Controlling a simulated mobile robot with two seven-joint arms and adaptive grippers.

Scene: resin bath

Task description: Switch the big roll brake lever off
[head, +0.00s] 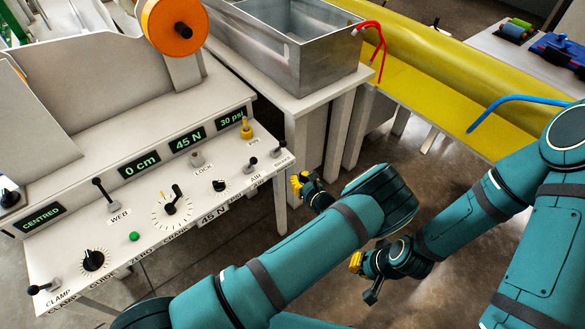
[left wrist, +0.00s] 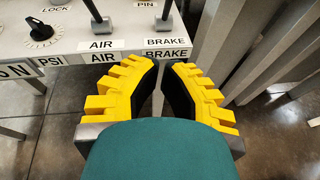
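The brake lever (head: 277,149) is a small dark-knobbed lever at the right end of the white control panel, above the BRAKE label. In the left wrist view the brake lever (left wrist: 165,10) stands just beyond my fingertips, its top cut off by the frame edge. Its on or off position cannot be told. My left gripper (head: 297,185) is off the panel's right front corner, apart from the lever. In the left wrist view its yellow-padded fingers (left wrist: 164,66) are parted by a narrow gap with nothing between them. My right gripper (head: 361,280) hangs over the floor, fingers apart and empty.
The air lever (head: 252,164) stands close left of the brake lever, and a yellow pin knob (head: 246,129) behind it. A metal bath (head: 330,60) on a white stand lies behind my left gripper. Bare floor (head: 330,240) is below both grippers.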

